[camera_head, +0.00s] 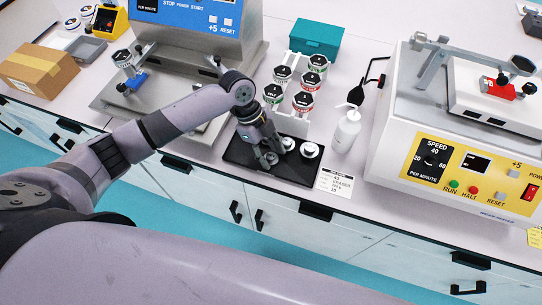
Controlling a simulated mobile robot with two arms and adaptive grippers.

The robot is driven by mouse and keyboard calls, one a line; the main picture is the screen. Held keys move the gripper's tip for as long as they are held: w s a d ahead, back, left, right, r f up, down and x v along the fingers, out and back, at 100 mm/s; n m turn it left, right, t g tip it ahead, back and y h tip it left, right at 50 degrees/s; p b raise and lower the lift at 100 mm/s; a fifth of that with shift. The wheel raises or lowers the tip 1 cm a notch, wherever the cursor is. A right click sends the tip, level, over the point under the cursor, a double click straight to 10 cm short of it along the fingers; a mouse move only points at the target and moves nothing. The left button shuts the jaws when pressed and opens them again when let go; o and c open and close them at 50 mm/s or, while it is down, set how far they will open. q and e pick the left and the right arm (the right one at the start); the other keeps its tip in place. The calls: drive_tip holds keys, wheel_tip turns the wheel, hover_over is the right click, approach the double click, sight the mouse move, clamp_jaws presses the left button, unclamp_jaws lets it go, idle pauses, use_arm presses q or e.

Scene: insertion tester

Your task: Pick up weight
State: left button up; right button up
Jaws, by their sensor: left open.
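A black tray (296,172) lies on the bench near its front edge. Two small silver weights with round tops stand on it: one weight (310,150) at the right and another weight (288,143) to its left. My left gripper (270,160) is open and points down over the left part of the tray, just left of the weights. The gripper and wrist hide the tray's left part, so I cannot tell whether anything stands between the fingers. My right gripper is out of view.
A white rack with several labelled jars (303,102) stands behind the tray. A white squeeze bottle (346,132) and a label card (335,183) are to the right. A yellow-panelled tester (470,175) is far right; a blue-panelled tester (190,22) stands behind my arm.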

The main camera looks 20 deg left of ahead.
use_arm(q)
drive_tip(key=shift+c, duration=0.5)
drive_tip(key=c, duration=0.8)
drive_tip(key=shift+c, duration=0.3)
drive_tip(key=shift+r, duration=0.15)
